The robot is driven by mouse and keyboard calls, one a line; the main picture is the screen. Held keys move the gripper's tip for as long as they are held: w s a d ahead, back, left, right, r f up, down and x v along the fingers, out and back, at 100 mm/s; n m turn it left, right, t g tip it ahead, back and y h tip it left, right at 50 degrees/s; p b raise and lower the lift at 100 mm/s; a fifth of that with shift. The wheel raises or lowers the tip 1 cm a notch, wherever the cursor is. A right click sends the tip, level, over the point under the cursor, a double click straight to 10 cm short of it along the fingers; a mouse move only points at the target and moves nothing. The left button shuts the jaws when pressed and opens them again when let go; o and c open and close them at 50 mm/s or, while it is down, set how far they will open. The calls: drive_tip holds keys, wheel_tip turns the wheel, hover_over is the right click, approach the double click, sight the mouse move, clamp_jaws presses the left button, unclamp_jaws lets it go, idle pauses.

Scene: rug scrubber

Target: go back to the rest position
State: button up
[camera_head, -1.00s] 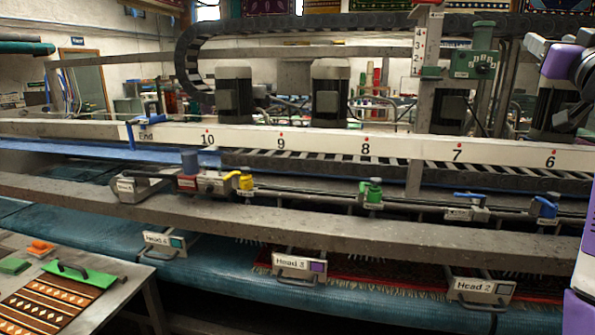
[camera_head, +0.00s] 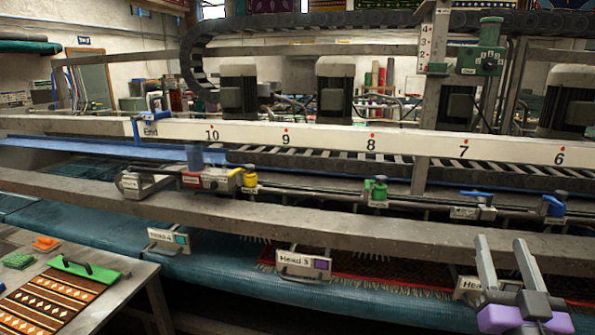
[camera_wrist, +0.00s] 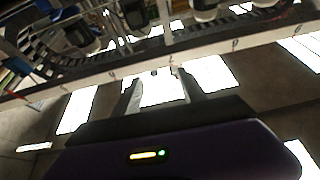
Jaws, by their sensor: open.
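My gripper (camera_head: 502,262) is at the lower right of the head view, pointing up, with its two grey fingers apart and nothing between them. It stands in front of the Head 2 drawer front (camera_head: 470,288) and hides part of its label. In the wrist view, my gripper (camera_wrist: 158,85) shows its two fingers spread with bright ceiling panels (camera_wrist: 212,75) beyond them. The machine's motors and rail appear tilted across the top of that view.
The scrubber's lower grey beam (camera_head: 330,222) runs across in front of me. Valves with yellow (camera_head: 249,179) and green (camera_head: 376,190) handles sit on a pipe behind it. A table at the lower left holds a patterned rug sample (camera_head: 50,300) and brushes.

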drive_tip(key=s+a+f+n+g+y, duration=0.1)
drive_tip(key=s+a+f, duration=0.4)
drive_tip(key=s, duration=0.8)
drive_tip(key=s+a+f+n+g+y+b, duration=0.1)
drive_tip(key=s+a+f+g+y, duration=0.2)
drive_tip(key=s+f, duration=0.8)
drive_tip(key=s+a+f+n+g+y, duration=0.1)
drive_tip(key=s+a+f, duration=0.6)
drive_tip(key=s, duration=0.7)
drive_tip(key=shift+s+a+f+g+y+b, duration=0.35)
drive_tip(key=shift+f+g+y, duration=0.3)
drive_tip(key=shift+g, duration=0.45)
